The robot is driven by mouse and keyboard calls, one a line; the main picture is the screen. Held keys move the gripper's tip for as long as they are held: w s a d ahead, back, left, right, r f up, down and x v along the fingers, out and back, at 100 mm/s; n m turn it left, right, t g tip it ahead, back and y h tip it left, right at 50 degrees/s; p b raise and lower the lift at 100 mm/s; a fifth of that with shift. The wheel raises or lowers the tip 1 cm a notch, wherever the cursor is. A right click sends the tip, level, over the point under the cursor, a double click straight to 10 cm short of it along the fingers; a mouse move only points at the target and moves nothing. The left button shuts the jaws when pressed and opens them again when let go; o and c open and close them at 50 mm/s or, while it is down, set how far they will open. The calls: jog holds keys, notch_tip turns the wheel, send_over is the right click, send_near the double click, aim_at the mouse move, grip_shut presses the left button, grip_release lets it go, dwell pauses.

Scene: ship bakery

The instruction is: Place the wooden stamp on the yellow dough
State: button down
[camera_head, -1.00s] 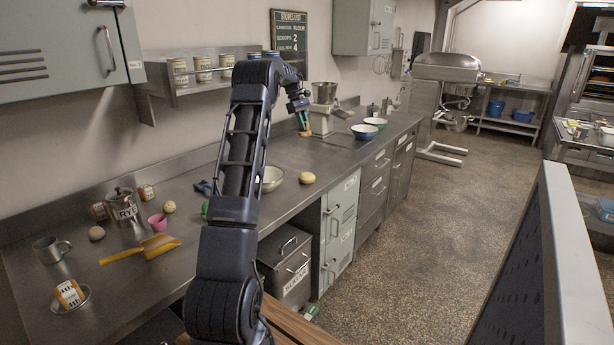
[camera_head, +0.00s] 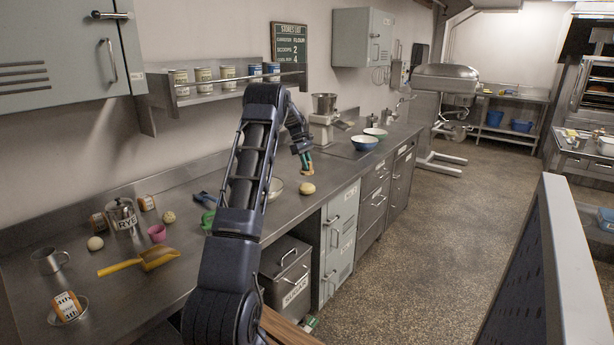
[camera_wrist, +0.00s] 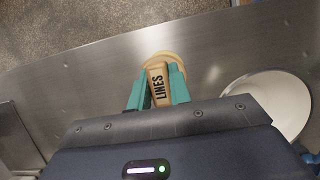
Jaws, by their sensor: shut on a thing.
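My gripper (camera_head: 306,166) has teal fingers and is shut on the wooden stamp. In the wrist view the stamp (camera_wrist: 158,87) lies between the fingers (camera_wrist: 158,92), with "LINES" written on its side. The yellow dough (camera_head: 307,189) is a round ball on the steel counter near its front edge. My gripper and stamp are just above it in the head view. In the wrist view the dough (camera_wrist: 166,57) shows just beyond the stamp's end, partly hidden by it. I cannot tell whether they touch.
A white bowl (camera_wrist: 268,104) stands right of the dough in the wrist view. A blue bowl (camera_head: 364,143) and a steel machine (camera_head: 325,120) stand farther along the counter (camera_head: 235,178). A yellow scoop (camera_head: 140,262), pink cup (camera_head: 157,233) and two other balls lie at left.

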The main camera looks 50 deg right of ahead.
aim_at(307, 174)
jog(key=shift+f, duration=2.85)
jog(key=shift+f, duration=0.1)
jog(key=c, duration=1.3)
grip_release()
